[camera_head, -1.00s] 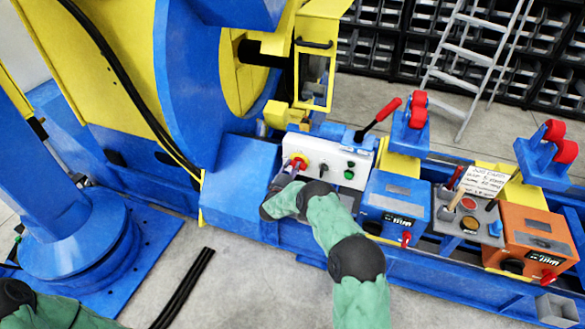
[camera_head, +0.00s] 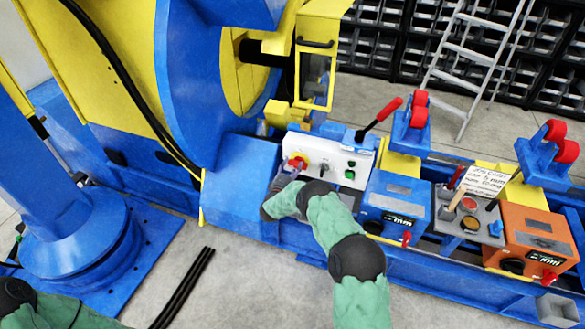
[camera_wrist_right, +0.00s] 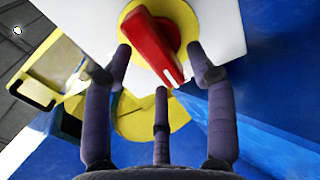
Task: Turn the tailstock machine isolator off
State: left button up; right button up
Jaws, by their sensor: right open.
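The isolator is a red rotary handle on a yellow round plate (camera_head: 298,160), at the left end of a white control panel (camera_head: 325,152). In the right wrist view the red handle (camera_wrist_right: 153,45) lies slantwise, its white-marked end toward the lower right. My right gripper (camera_head: 284,181) is just in front of the isolator and partly hides it. In the wrist view its purple-grey fingers (camera_wrist_right: 160,65) are spread, two on either side of the handle and one below it. Contact cannot be told. My left gripper is out of view; only its arm shows at lower left.
The panel also carries a black selector (camera_head: 323,168) and green buttons (camera_head: 349,174). A red-handled lever (camera_head: 380,115) rises behind it. Blue (camera_head: 395,197) and orange (camera_head: 535,240) boxes stand to the right. The large blue-and-yellow positioner fills the left. Floor in front is clear apart from black cables.

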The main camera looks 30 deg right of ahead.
jog(key=v, duration=1.1)
jog(key=shift+s+a, duration=0.3)
